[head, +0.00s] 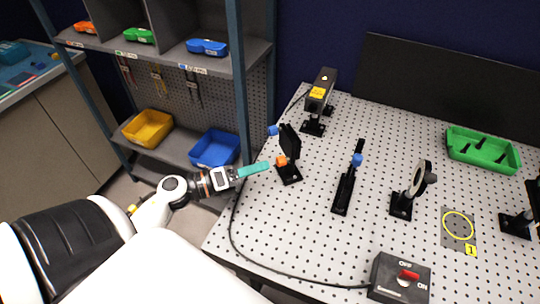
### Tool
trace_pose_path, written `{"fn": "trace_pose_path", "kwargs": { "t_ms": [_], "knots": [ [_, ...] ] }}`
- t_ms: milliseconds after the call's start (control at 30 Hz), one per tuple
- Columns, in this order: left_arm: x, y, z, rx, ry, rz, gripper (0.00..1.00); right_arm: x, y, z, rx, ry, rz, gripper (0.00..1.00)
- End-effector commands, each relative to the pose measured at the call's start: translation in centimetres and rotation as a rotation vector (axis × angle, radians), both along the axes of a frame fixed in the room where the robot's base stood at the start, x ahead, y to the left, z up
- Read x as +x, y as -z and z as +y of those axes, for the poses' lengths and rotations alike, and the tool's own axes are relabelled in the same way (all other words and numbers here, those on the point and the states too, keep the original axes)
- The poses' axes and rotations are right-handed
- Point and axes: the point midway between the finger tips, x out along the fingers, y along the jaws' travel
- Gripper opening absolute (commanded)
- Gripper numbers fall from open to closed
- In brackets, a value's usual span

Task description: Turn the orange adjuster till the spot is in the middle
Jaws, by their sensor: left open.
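The orange adjuster (281,160) is a small knob low on a black mirror mount (290,140) that stands on the perforated table. A blue knob (273,130) sits higher on the same mount. My left gripper (262,167) has teal fingers, seen edge-on, and is open. Its tips point right at the orange adjuster and are a little short of it, with a small gap in the picture. No light spot can be made out. A dark mount (516,222) at the right edge is cut off. My right gripper is not in view.
A laser-like box (322,88) stands behind the mount. A blue-knobbed post (348,180), a ring mount (417,182), a green tray (483,149) and a switch box (401,277) with a red switch stand to the right. A cable (232,226) runs near the table's left edge.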

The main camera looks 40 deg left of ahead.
Motion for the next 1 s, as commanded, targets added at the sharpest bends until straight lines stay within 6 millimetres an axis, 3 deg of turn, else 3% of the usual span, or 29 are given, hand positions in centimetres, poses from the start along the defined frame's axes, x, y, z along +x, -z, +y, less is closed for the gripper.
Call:
{"fn": "trace_pose_path", "kwargs": {
  "t_ms": [200,400,1000],
  "knots": [
    [-3.9,0.5,2.4,0.0,-0.002,0.003,0.45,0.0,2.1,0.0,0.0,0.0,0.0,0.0],
    [-5.8,0.2,3.6,-0.001,-0.001,0.001,0.45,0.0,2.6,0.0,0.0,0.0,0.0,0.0],
    [-6.2,0.0,3.8,0.0,-0.001,-0.001,0.45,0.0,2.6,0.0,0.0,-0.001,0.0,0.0]
  ]
}}
